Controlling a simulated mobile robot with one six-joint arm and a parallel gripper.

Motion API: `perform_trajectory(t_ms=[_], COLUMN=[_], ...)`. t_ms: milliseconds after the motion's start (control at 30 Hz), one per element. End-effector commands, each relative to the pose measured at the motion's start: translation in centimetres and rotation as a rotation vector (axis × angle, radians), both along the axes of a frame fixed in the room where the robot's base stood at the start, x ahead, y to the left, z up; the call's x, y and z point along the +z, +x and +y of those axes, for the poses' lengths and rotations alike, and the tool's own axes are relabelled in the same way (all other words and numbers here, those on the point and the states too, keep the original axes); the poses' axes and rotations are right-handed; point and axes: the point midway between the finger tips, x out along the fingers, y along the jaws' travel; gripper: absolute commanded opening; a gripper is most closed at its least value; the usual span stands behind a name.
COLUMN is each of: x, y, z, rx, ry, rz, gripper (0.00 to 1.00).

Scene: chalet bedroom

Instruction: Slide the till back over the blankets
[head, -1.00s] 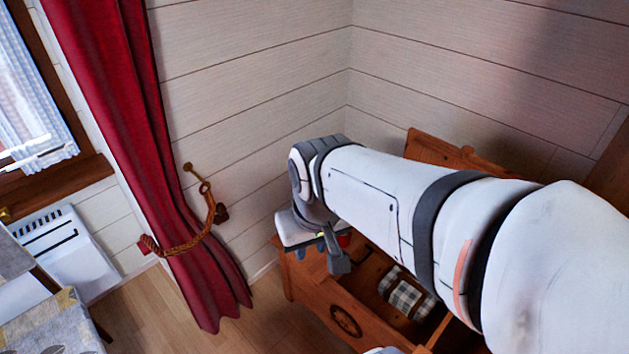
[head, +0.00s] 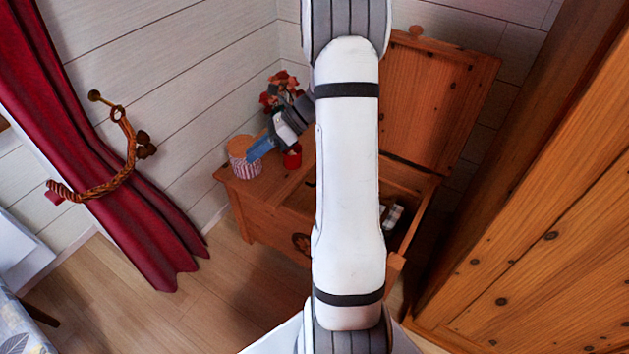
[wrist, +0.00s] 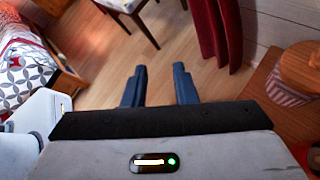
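An open wooden chest (head: 248,207) stands in the corner in the head view, its lid (head: 430,100) raised at the back. A checked blanket (head: 393,214) shows inside its right part. The till is not clearly distinguishable; my arm covers the middle of the chest. My gripper (head: 255,148) is above the chest's left end, beside a striped jar with a wooden lid. In the wrist view my gripper (wrist: 160,68) has its two blue fingers apart, with only floor visible between them.
The striped jar (head: 245,162), a red pot (head: 292,158) and red flowers (head: 285,90) are at the chest's left end. A red curtain (head: 120,190) hangs left. A large wooden cabinet (head: 530,230) stands close on the right. Bare floor (head: 190,300) lies front left.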

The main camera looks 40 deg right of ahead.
Motion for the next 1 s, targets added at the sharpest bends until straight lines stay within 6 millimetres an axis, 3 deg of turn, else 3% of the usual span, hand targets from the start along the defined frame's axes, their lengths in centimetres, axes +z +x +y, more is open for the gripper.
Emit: perform_trajectory(t_ms=[33,200,300,500,600,700,800,1000], x=[-3.9,-12.0,-17.3,-27.5,-31.3,-33.9,-35.2,-35.3], y=[1.1,4.0,4.7,3.8,2.7,1.7,1.1,2.4], z=[-2.1,-8.9,-13.5,-22.2,-25.3,-27.4,-28.5,-28.3], rx=[-0.104,-0.425,-0.595,-0.863,-0.945,-0.995,-1.020,-1.027], ry=[0.085,0.387,0.579,0.967,1.120,1.229,1.291,1.315], rz=[0.064,0.252,0.345,0.477,0.511,0.530,0.537,0.541], gripper=[0.25,0.25,0.25,0.25,0.25,0.25,0.25,0.25])
